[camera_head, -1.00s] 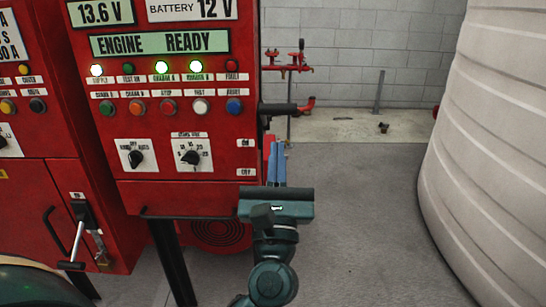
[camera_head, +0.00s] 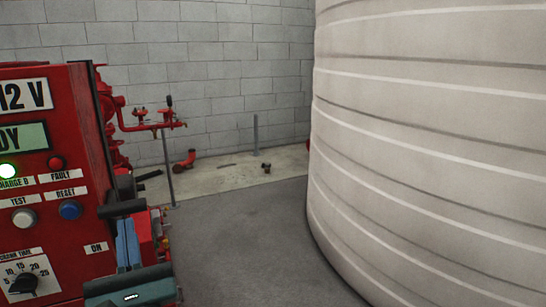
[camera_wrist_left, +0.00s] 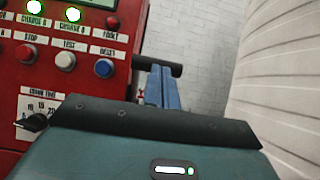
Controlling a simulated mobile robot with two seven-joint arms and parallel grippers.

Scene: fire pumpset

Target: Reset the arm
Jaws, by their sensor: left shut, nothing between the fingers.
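My left gripper (camera_head: 128,244) is at the lower left of the head view, beside the right edge of the red control panel (camera_head: 88,150). Its blue fingers are shut together and empty. They also show in the left wrist view (camera_wrist_left: 162,88). A black bar handle (camera_head: 122,208) sticks out from the panel's side, just beyond the fingertips. I cannot tell whether the fingertips touch it. The handle also shows in the left wrist view (camera_wrist_left: 170,67). My right gripper is not in view.
A large white ribbed tank (camera_head: 430,150) fills the right side. Red pipework (camera_head: 150,125) stands behind the panel on a pale concrete strip (camera_head: 225,170) by the block wall. Bare grey floor (camera_head: 250,240) lies between panel and tank.

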